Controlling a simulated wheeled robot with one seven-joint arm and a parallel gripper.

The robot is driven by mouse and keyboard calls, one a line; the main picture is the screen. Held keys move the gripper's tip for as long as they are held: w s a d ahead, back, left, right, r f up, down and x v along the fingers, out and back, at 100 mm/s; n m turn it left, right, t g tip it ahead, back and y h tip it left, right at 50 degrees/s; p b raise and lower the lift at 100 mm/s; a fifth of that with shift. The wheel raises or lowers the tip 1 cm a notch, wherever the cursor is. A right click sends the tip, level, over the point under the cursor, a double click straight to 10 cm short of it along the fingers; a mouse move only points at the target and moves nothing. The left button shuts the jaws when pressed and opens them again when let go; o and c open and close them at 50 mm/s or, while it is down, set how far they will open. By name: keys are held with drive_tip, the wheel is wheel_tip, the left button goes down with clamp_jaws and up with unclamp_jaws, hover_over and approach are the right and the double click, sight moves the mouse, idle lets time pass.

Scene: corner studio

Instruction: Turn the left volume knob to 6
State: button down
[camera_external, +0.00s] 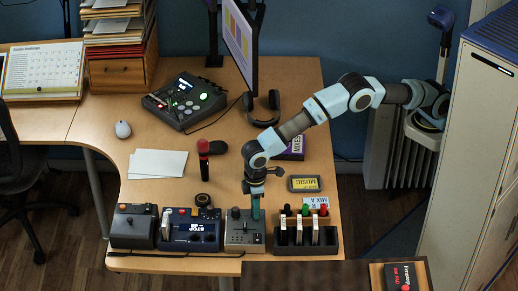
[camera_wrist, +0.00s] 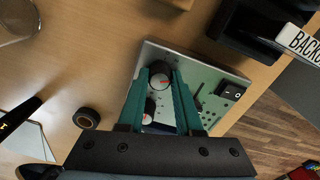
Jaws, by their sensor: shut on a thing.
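The grey control box (camera_external: 244,239) stands near the front edge of the desk; its pale panel also shows in the wrist view (camera_wrist: 208,72). One dark round knob with a red mark (camera_wrist: 160,78) sits between the teal fingertips of my gripper (camera_wrist: 167,72). My gripper is shut on the marked knob. Number markings are too small to read.
A dark blue box (camera_external: 190,240) stands close on the left, and a rack with labelled tapes (camera_external: 306,245) close on the right. A black rocker switch (camera_wrist: 231,92) and a small lever sit on the panel. The desk edge is close in front.

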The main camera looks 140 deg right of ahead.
drive_tip(key=m, duration=0.4)
drive_tip(key=shift+m, duration=2.2)
drive_tip(key=c, duration=0.6)
unclamp_jaws()
wheel_tip(320, 180, up, 11)
drive_tip(key=shift+w+f+b, duration=0.1)
drive_tip(key=shift+w+b, duration=0.05)
drive_tip(key=shift+b, duration=0.85)
